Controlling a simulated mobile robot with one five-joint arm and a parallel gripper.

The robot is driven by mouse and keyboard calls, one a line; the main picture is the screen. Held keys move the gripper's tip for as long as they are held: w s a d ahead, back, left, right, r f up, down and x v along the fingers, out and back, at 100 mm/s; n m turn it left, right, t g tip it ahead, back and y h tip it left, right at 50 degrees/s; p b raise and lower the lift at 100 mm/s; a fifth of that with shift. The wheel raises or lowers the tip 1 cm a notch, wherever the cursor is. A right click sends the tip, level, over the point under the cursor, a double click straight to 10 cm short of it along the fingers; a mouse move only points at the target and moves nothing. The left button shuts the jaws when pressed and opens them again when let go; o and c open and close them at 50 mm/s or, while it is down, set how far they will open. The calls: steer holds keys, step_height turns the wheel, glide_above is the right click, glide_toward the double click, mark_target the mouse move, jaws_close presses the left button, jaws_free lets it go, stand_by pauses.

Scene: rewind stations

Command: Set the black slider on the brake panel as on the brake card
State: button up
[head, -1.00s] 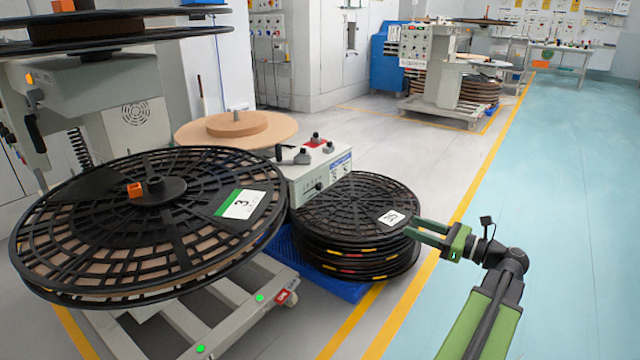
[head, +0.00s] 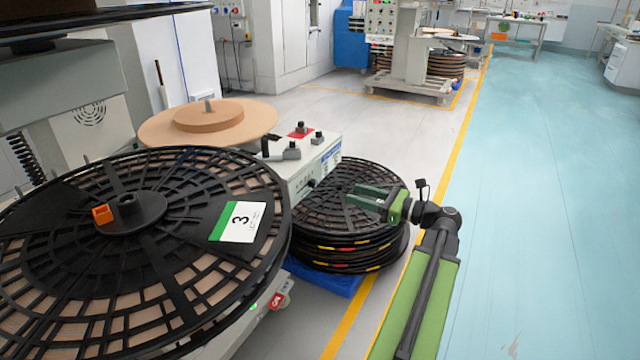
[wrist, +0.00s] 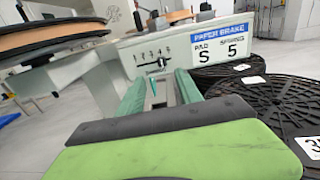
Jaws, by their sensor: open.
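The brake panel (head: 312,172) is a pale box between the large reel and the reel stack. In the wrist view its front face (wrist: 128,52) carries a small numbered scale. The black slider (wrist: 162,62) sits toward the right end of that scale; its exact number is too small to tell. The brake card (wrist: 221,42) is right of the scale and reads PAPER BRAKE, PAD S, SPRING 5. My green gripper (head: 368,194) is open and empty, over the reel stack in the head view. In the wrist view its fingers point at the panel, below the slider and apart from it.
A large black reel (head: 185,270) with a card marked 3 (head: 238,222) stands at left. The stack of black reels (head: 345,232) lies on a blue pallet (head: 322,280) under my gripper. Knobs (head: 300,128) stand on the panel's top. The blue floor at right is clear.

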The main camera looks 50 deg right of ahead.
mark_target(316, 182)
steer(key=x, duration=1.2)
steer(key=shift+w+d, duration=0.1)
steer(key=shift+w, duration=0.15)
jaws_close()
stand_by(0.7)
